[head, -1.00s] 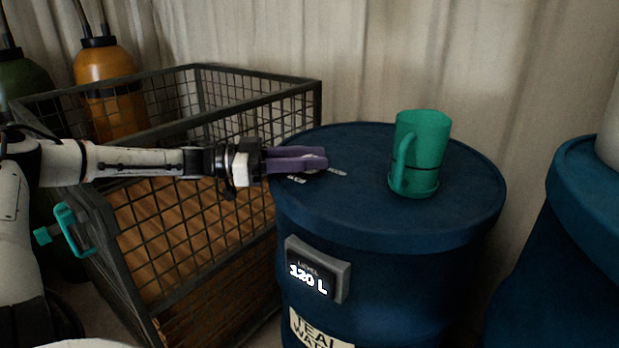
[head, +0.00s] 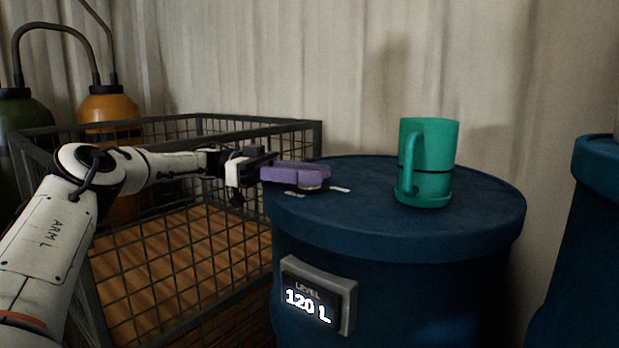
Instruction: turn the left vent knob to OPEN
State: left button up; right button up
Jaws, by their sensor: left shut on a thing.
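The vent knob (head: 311,187) is on the near left part of the blue tank's lid (head: 370,215). Only a small pale piece of it shows between and under my purple fingers. Small white marks (head: 340,189) lie on the lid on both sides of it, too small to read. My left gripper (head: 316,176) reaches in from the left, low over the lid, and is shut on the knob. The fingers hide most of the knob, so I cannot tell which way it points. My right gripper is not in view.
A green mug-like vessel (head: 430,160) stands on the lid, right of my gripper. A wire-mesh crate (head: 222,122) stands left of the tank, under my arm. A level display (head: 318,300) reads 120 L. Another blue tank (head: 585,240) is at the right edge.

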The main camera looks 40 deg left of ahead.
pick_arm(q)
jog(key=shift+r+g, duration=0.1)
jog(key=shift+g, duration=0.2)
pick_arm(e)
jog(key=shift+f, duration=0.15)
pick_arm(q)
jog(key=o, duration=1)
jog(key=shift+o, duration=0.2)
jog(key=shift+r, duration=0.3)
notch_tip(320, 180, up, 9)
jog(key=p, duration=0.4)
jog(key=shift+f, duration=0.2)
jog(key=shift+r, duration=0.4)
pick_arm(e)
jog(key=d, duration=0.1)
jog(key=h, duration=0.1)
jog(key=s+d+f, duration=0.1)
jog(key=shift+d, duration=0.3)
